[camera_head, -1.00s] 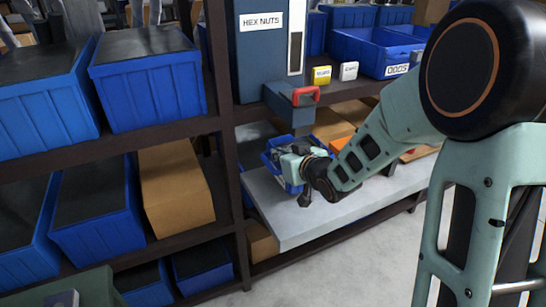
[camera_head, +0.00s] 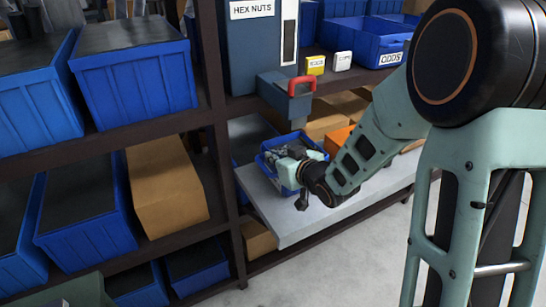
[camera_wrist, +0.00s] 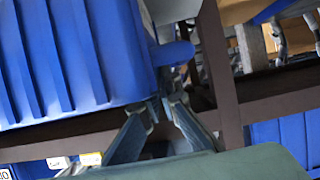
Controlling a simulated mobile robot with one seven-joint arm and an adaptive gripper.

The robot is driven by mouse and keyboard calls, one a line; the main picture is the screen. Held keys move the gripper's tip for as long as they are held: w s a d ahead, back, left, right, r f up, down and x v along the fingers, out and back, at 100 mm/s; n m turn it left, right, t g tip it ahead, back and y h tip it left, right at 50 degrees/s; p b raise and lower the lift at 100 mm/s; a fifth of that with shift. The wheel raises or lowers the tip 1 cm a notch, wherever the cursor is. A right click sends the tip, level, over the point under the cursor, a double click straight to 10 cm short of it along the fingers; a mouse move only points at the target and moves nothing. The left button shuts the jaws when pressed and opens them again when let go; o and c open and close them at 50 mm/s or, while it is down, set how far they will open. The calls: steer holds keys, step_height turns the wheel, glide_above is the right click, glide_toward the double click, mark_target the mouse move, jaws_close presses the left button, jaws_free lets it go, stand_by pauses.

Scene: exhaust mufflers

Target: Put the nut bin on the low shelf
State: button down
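The nut bin (camera_head: 266,162), a blue open-topped bin with grey metal parts inside, stands on the light grey low shelf (camera_head: 275,222), below the hex nuts dispenser (camera_head: 253,45). My gripper (camera_head: 292,168) is at the bin's near right side and hides part of it. In the wrist view a large blue ribbed bin wall (camera_wrist: 70,60) fills the upper left. The two fingers of my gripper (camera_wrist: 162,106) show below its corner, with a gap between them. Whether the fingertips touch the bin is hard to tell.
Cardboard boxes and an orange item (camera_head: 338,140) sit right of the bin. A dark shelf post (camera_head: 222,150) and large blue bins (camera_head: 132,80) stand at left. The shelf's front strip is clear.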

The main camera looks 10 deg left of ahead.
steer(key=shift+f, duration=0.2)
steer(key=c, duration=2.2)
jaws_free()
steer(key=shift+o, duration=0.2)
steer(key=shift+r, duration=0.15)
